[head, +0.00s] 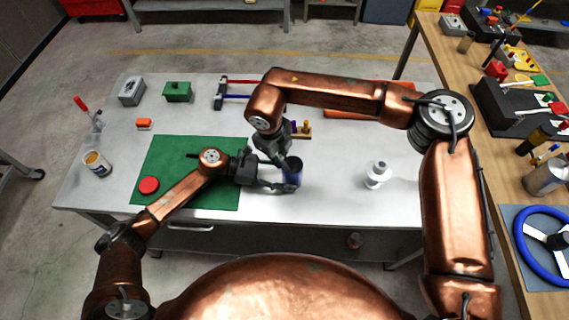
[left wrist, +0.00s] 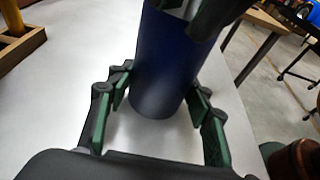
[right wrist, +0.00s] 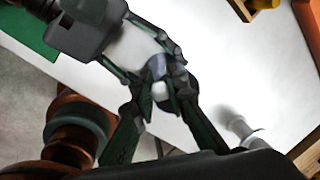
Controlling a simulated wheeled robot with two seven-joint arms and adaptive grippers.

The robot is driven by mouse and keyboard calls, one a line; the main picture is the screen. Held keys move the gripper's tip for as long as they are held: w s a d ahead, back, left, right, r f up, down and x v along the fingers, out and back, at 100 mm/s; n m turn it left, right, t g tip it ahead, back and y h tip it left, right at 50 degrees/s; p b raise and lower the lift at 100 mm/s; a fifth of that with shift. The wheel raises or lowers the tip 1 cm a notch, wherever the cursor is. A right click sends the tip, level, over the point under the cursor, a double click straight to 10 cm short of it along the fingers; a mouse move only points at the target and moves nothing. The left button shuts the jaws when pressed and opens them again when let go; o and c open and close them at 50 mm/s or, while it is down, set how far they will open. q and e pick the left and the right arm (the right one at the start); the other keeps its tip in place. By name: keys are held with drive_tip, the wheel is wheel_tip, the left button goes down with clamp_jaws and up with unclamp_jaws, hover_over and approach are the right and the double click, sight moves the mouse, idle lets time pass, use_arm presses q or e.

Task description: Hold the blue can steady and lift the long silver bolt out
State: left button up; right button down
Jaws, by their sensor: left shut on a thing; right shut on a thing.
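The blue can (head: 293,180) stands upright on the grey table, and it fills the middle of the left wrist view (left wrist: 165,75). My left gripper (left wrist: 160,105) is shut around the can's side, low down, with one finger on each side. My right gripper (head: 286,163) comes from above and its fingertips are at the can's mouth. In the right wrist view its fingers (right wrist: 163,92) close on a small pale silver piece (right wrist: 160,91), which looks like the top of the bolt. The rest of the bolt is hidden by the can and fingers.
A green mat (head: 190,195) with a red disc (head: 148,185) lies left of the can. A white spool-like part (head: 377,174) stands to the right. A small wooden block with yellow pegs (head: 303,131) is behind. The table front is clear.

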wheel_tip(320, 180, up, 10)
idle(0.4)
use_arm(q)
drive_tip(key=o, duration=1.1)
drive_tip(key=shift+a, duration=0.1)
